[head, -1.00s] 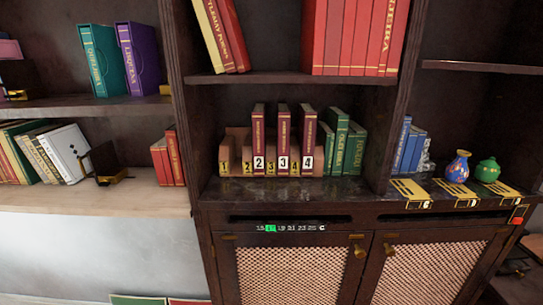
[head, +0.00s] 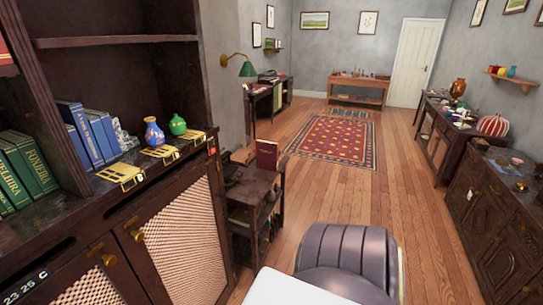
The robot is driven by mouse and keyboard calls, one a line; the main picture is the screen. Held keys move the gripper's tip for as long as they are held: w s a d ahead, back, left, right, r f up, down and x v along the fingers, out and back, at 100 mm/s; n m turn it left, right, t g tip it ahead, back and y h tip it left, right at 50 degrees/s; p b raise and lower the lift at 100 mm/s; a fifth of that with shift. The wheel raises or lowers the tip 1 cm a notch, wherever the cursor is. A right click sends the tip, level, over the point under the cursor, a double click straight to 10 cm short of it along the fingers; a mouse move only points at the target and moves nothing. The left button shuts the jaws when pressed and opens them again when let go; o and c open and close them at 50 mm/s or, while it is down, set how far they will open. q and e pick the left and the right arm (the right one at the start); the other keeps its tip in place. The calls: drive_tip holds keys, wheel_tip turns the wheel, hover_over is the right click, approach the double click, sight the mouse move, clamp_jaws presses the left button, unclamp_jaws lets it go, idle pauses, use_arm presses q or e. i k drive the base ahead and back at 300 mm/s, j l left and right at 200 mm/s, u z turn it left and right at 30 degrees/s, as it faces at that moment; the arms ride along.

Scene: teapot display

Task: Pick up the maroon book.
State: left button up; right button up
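A maroon book (head: 267,155) stands upright on a small dark wooden side table (head: 252,183), just right of the tall bookcase. Its cover faces me, and I cannot read any title on it. Neither of my grippers shows in the head view.
The bookcase (head: 130,205) on the left holds green books (head: 28,165), blue books (head: 93,135), a blue vase (head: 154,132) and a green pot (head: 177,124). A dark cabinet (head: 495,225) lines the right. Wooden floor (head: 400,190) lies open between.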

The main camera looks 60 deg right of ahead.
sight(267, 152)
drive_tip(key=k+l+z, duration=0.25)
drive_tip(key=l+z, duration=0.25)
drive_tip(key=l, duration=0.65)
drive_tip(key=l+z, duration=0.5)
drive_tip(key=l, duration=0.7)
